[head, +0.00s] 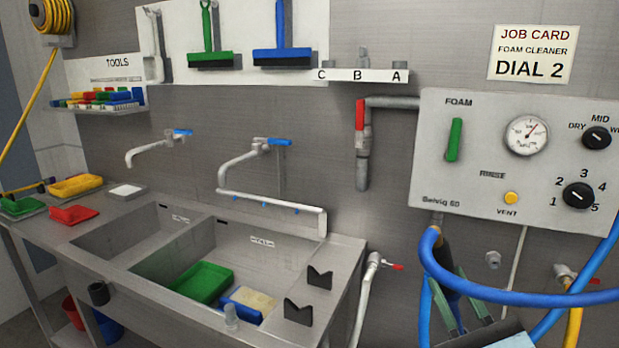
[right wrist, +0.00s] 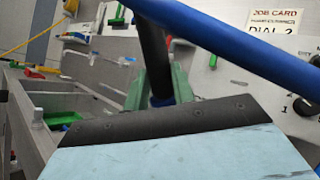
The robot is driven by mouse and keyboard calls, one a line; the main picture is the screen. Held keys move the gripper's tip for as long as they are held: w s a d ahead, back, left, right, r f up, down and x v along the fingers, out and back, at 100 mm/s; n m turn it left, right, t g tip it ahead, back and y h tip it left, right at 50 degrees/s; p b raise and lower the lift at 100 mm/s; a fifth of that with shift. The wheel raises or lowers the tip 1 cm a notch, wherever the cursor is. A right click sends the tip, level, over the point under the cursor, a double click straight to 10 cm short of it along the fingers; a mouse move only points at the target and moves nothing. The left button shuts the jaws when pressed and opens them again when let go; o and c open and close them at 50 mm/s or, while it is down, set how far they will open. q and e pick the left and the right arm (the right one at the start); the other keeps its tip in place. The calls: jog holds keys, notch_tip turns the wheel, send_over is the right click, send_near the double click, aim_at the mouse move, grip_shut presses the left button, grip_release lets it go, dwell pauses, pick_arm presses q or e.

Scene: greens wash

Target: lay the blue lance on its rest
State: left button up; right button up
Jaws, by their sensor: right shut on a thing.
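My right gripper (head: 460,310), with green fingers, is at the bottom right in the head view, right of the sink. It is shut on the dark shaft of the blue lance (head: 449,270), from which a thick blue hose (head: 520,293) loops right. The right wrist view shows the lance's dark shaft (right wrist: 153,60) between the green fingers (right wrist: 160,88). The lance's tip is not clear. Two black V-notched brackets, apparently the rest, stand empty on the sink's right rim: one farther back (head: 319,279), one nearer (head: 298,313). The lance is apart from them. My left gripper is not in view.
A red-handled tap (head: 376,262) and pipe stand between rest and lance. The sink (head: 150,262) holds a green tray (head: 204,283) and a blue tub with a sponge (head: 248,302). A control panel (head: 470,170) hangs above the gripper. Blue hose crosses close over it.

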jog(key=w+a+r+n+g+y, duration=0.1)
jog(key=a+r+n+g+y, duration=0.25)
jog(key=a, duration=0.55)
jog(key=w+a+r+n+g+y, duration=0.1)
jog(key=w+a+n+g+y, duration=0.15)
jog(key=a+g+y, duration=0.55)
jog(key=a+r+n+g+y, duration=0.2)
jog(key=a+n+y, duration=0.15)
jog(key=a, duration=0.75)
jog(key=s+d+f+m+t+h, duration=0.1)
jog(key=d+f+m+t+h, duration=0.1)
jog(key=d, duration=0.7)
jog(key=s+d+f+m+t+h, duration=0.1)
jog(key=d+f+m+t+h, duration=0.1)
jog(key=d+m+t+h, duration=0.2)
jog(key=s+d+f+m+t+h, duration=0.1)
jog(key=d+t+h, duration=0.6)
jog(key=d, duration=0.8)
jog(key=shift+s+d+f+m+t+h, duration=0.1)
jog(key=shift+s+f+m+t+h, duration=0.1)
jog(key=shift+f+m+h, duration=0.35)
jog(key=shift+s+d+f+m+t+h, duration=0.1)
jog(key=shift+f+m+t+h, duration=0.1)
jog(key=shift+m+h, duration=0.55)
jog(key=shift+a, duration=0.2)
